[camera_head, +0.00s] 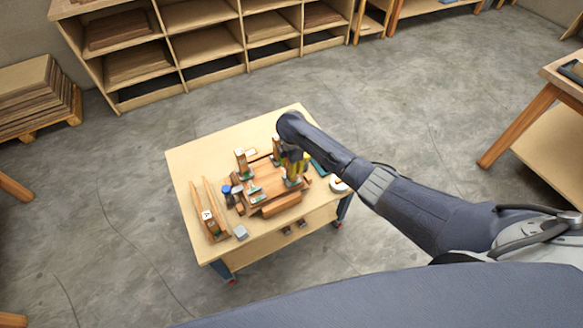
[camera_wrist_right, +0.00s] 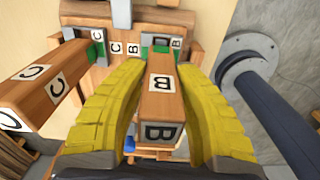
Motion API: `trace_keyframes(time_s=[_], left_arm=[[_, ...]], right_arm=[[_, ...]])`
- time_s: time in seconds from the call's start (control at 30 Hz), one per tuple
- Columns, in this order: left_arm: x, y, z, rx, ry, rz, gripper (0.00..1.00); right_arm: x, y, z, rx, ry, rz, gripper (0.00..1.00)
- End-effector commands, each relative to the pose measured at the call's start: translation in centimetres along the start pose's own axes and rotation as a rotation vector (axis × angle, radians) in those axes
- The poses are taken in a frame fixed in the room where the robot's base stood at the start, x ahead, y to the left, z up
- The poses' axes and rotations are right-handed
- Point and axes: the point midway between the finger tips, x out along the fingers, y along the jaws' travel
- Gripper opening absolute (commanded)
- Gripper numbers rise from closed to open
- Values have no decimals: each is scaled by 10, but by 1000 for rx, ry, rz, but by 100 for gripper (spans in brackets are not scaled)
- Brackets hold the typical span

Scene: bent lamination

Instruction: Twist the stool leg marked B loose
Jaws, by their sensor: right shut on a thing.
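The stool leg marked B (camera_wrist_right: 163,107) is a squared wooden bar with B labels on its end and side, in the middle of the right wrist view. My right gripper (camera_wrist_right: 158,112) has its yellow fingers on both sides of this leg and is shut on it. The far end of the leg meets a green piece at the wooden stool body (camera_wrist_right: 180,24). In the head view my right gripper (camera_head: 294,165) is over the stool (camera_head: 268,184) on the workbench, and the arm hides part of it. My left gripper is in neither view.
A leg marked C (camera_wrist_right: 42,88) stands left of the held leg. A wooden piece marked A (camera_head: 208,214) lies at the bench's left. Small blue items (camera_head: 228,190) and a white round item (camera_head: 338,184) are on the workbench (camera_head: 203,157). Its far left corner is clear.

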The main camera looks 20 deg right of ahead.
Motion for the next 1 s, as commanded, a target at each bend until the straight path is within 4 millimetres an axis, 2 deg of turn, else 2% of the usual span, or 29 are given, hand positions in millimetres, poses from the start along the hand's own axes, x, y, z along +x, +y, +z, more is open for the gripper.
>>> trace_keyframes(time_s=[0.23,0.27,0.43,0.47,0.63,0.7,0.83,1.0], left_arm=[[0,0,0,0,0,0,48],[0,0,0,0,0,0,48],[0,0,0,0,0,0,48],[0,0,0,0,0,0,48],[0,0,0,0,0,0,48],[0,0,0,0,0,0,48],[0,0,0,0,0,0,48],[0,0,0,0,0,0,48]], right_arm=[[1,-1,0,-1,0,-2,0],[1,-1,0,0,0,-2,30],[1,-1,0,0,0,-2,50],[1,-1,0,0,0,-1,53],[0,0,0,1,0,-1,53],[0,0,0,1,0,-1,65],[0,0,0,1,0,0,78],[0,0,0,1,0,0,78]])
